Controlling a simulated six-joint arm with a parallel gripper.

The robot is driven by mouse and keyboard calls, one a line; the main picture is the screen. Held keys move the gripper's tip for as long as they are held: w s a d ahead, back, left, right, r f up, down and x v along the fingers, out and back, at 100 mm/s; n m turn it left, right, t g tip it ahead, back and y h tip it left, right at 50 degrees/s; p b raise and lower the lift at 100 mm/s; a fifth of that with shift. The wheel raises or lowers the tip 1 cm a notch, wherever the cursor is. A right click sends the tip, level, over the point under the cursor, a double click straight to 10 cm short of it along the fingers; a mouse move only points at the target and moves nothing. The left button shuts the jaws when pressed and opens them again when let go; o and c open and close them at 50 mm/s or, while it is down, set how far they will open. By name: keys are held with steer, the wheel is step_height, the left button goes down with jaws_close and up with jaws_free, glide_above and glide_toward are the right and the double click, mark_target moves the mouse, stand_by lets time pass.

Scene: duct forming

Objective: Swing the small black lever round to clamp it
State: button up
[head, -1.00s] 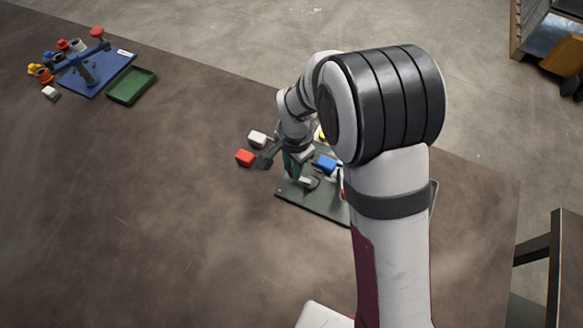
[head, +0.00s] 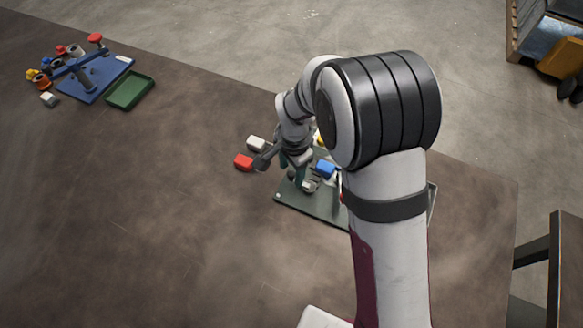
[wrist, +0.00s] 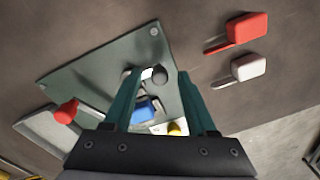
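My gripper (wrist: 158,78) is open, its two teal fingers apart and pointing at the dark green plate (wrist: 88,68). A small black rounded part (wrist: 159,75), which looks like the lever's end, shows between the fingertips beside a pale round piece (wrist: 147,73). I cannot tell whether either finger touches it, and the left fingertip hides part of what lies there. In the head view the green plate (head: 308,204) lies under my gripper (head: 303,183), and my arm hides its right side.
A blue block (wrist: 145,109), a yellow piece (wrist: 175,129) and a red knob (wrist: 66,112) are close by the fingers. A red-headed tool (wrist: 246,27) and a white-headed one (wrist: 248,67) lie beside the plate. A green tray (head: 131,91) stands far left; the table between is clear.

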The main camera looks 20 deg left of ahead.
mark_target(294, 176)
step_height(294, 176, up, 16)
steer(key=shift+s+d, duration=0.2)
steer(key=shift+d, duration=0.15)
steer(key=shift+f, duration=0.1)
steer(key=s+d+r, duration=0.2)
steer(key=d, duration=0.4)
steer(key=s+d+r, duration=0.2)
steer(key=d, duration=0.4)
steer(key=s+d+f+y, duration=0.1)
steer(key=s+d+f, duration=0.1)
steer(key=s+d, duration=0.8)
steer(key=s, duration=0.4)
steer(key=shift+d+f+g, duration=0.15)
steer(key=shift+f+g, duration=0.15)
steer(key=shift+f, duration=0.05)
